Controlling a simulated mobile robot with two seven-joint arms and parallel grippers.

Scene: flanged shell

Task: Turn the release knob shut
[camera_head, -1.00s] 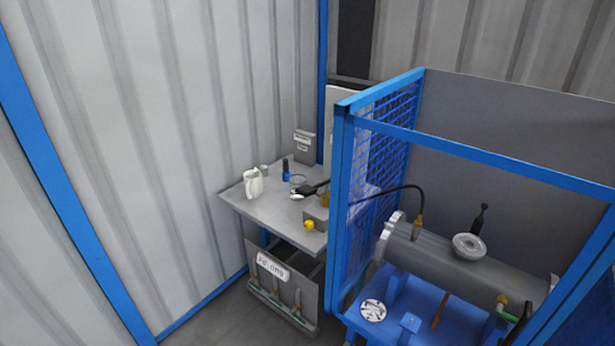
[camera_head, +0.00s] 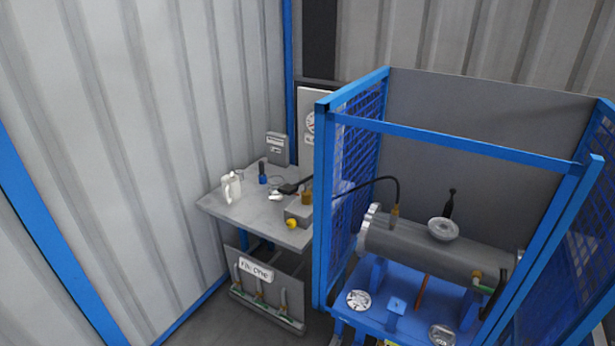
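A small yellow knob (camera_head: 291,223) sits on the front of a grey block (camera_head: 300,210) at the right edge of the grey bench (camera_head: 228,212). A brass-coloured part (camera_head: 306,197) stands on the block, and a black hose (camera_head: 365,183) runs from near it to the shell. I cannot tell for sure that the yellow knob is the release knob, nor how far it is turned. The grey flanged shell (camera_head: 420,246) lies on a blue stand inside the cage. A round pale fitting (camera_head: 443,229) is on its top. Neither of my grippers is in view.
The blue cage frame (camera_head: 325,200) stands close to the bench's right side. A white jug (camera_head: 231,187), a blue-based item (camera_head: 263,175) and a black-handled tool (camera_head: 290,187) are on the bench. A labelled grey case (camera_head: 257,268) is below.

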